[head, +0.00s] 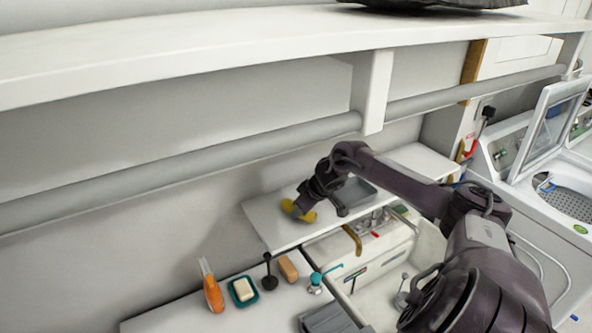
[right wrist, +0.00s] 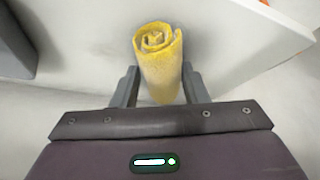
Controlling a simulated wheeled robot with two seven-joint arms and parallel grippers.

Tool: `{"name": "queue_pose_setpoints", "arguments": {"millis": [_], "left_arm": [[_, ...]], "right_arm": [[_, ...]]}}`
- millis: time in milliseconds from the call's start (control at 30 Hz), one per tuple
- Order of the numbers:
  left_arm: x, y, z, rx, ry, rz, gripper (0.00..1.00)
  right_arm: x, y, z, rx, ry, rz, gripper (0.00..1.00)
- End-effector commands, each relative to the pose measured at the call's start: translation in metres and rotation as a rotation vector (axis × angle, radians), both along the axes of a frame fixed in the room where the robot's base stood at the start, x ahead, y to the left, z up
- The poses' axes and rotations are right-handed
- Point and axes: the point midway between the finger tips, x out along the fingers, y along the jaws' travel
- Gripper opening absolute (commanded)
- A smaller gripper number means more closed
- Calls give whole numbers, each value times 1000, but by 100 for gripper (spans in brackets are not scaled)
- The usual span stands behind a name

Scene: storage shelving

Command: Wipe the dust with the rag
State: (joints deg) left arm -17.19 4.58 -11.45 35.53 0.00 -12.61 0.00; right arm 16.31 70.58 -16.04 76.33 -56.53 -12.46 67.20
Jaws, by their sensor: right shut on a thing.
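My right gripper (head: 308,209) reaches over a white counter behind the sink. It is shut on a rolled yellow rag (head: 291,208). In the right wrist view the rag (right wrist: 158,62) stands out between the two fingers, its spiral end facing away from my palm. The rag is at or just above the white surface (head: 262,222); I cannot tell whether it touches. I cannot make out any dust in either view. My left gripper is not in view.
An orange spray bottle (head: 212,290), a soap dish (head: 243,291), a black plunger-like tool (head: 269,272) and a brown sponge (head: 288,268) stand on the nearer counter. A grey tray (head: 357,192) lies right of my gripper. A shelf (head: 200,50) and pipe (head: 180,169) run above.

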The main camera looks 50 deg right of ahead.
Motion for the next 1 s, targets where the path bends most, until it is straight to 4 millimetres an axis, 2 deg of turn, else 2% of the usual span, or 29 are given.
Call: {"name": "queue_pose_setpoints", "arguments": {"millis": [100, 367, 1000], "left_arm": [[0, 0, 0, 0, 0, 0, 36], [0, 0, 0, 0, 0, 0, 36], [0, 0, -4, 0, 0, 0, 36]], "right_arm": [[-3, -10, 0, 0, 1, -1, 22], [-6, -19, 1, 1, -1, -2, 22], [-19, -62, -2, 1, -1, -3, 22]]}}
